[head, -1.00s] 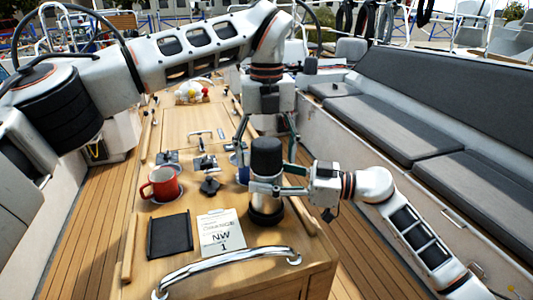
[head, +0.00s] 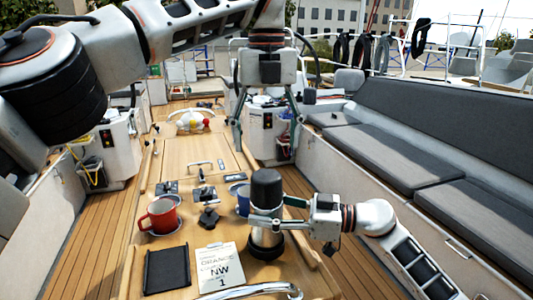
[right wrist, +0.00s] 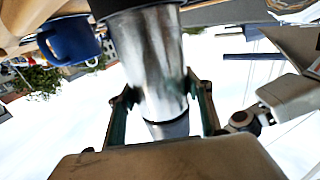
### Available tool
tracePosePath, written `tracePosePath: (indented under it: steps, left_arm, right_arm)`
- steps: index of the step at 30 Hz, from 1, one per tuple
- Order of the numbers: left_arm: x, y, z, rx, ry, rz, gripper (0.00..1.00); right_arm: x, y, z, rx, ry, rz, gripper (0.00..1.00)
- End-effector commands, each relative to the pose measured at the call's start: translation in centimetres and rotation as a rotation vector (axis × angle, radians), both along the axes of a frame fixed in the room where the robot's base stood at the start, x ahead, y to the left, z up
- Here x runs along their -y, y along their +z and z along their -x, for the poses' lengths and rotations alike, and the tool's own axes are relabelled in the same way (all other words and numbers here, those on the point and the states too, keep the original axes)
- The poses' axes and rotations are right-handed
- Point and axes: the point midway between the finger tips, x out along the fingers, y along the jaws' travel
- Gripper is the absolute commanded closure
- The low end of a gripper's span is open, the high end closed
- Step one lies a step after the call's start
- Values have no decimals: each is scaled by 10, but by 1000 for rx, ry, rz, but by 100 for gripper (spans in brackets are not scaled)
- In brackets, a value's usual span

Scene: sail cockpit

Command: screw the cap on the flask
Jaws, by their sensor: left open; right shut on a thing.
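The flask (head: 266,244) stands upright on the table, a silver body with a dark band near its base. The black cap (head: 266,190) sits upright on top of it. Whether its thread is tight cannot be told. My right gripper (head: 265,223) is shut around the flask's body from the right, below the cap. In the right wrist view the silver flask (right wrist: 152,65) lies between the fingers, and the picture is upside down. My left gripper (head: 267,146) is open and empty above the cap, pointing down, with its fingers spread and apart from it.
A red mug (head: 160,216) stands left of the flask, and a blue mug (head: 242,200) close behind it. A black tray (head: 167,270) and a paper card (head: 215,268) lie at the front left. A chrome rail (head: 255,291) runs along the front edge. Grey cushioned seats (head: 400,140) line the right.

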Motion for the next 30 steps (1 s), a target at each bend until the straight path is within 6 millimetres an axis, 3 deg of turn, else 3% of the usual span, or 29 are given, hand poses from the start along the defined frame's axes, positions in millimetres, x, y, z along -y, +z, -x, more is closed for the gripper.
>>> tracePosePath:
  steps: [10, 11, 13, 24, 30]
  left_arm:
    - [0, 4, 0, 0, 1, 0, 30]
    - [0, 4, 0, 0, 1, 0, 30]
    - [0, 4, 0, 0, 1, 0, 30]
    - [0, 4, 0, 0, 1, 0, 30]
    - [0, 4, 0, 0, 1, 0, 30]
  right_arm:
    - [0, 0, 0, 0, 0, 0, 100]
    - [0, 0, 0, 0, 0, 0, 48]
    - [0, 0, 0, 0, 0, 0, 30]
    - [2, 0, 0, 0, 0, 0, 30]
    - [24, -1, 4, -1, -2, 3, 30]
